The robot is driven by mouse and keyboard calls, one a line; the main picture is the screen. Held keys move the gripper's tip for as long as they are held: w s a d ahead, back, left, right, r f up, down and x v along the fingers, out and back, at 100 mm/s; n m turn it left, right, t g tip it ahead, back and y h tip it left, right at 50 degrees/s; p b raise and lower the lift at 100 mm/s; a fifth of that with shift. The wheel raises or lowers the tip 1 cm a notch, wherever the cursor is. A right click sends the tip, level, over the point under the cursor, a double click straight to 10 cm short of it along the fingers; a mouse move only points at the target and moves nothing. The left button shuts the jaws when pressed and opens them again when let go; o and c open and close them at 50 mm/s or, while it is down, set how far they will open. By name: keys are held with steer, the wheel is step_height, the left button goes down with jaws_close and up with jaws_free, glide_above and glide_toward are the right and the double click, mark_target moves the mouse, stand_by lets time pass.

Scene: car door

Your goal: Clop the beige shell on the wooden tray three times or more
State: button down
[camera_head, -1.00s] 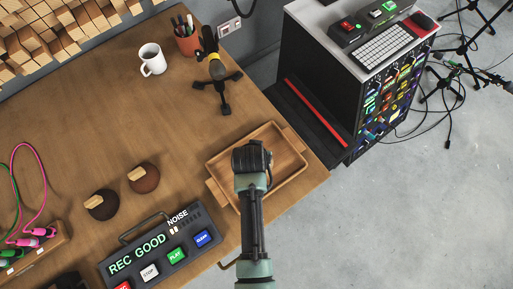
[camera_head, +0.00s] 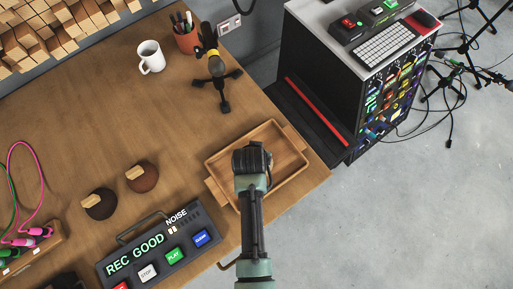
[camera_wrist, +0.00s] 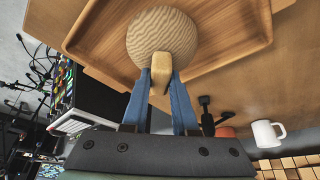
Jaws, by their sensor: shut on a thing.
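The wooden tray (camera_head: 293,172) lies at the table's right corner, and also shows in the wrist view (camera_wrist: 255,25). My gripper (camera_wrist: 160,85), with blue fingers, is shut on the wooden handle of the beige shell (camera_wrist: 162,32) in the wrist view. The shell is round and ribbed, and appears over the tray's inside. I cannot tell whether it touches the tray. In the head view my wrist hides the shell and fingers above the tray. A black shell (camera_head: 98,206) and a brown shell (camera_head: 143,178), each with a wooden handle, rest on the table to the left.
A console reading REC GOOD and NOISE (camera_head: 160,245) stands left of my arm. A small black stand (camera_head: 217,75), a white mug (camera_head: 151,57) and a pen cup (camera_head: 187,40) are behind the tray. A rack cabinet (camera_head: 350,80) stands right of the table.

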step_height(320, 180, down, 2)
steer(key=shift+b, duration=0.45)
steer(key=shift+r, duration=0.1)
steer(key=shift+r+p, duration=0.1)
steer(key=shift+p, duration=0.2)
step_height(320, 180, up, 5)
steer(key=p, duration=0.5)
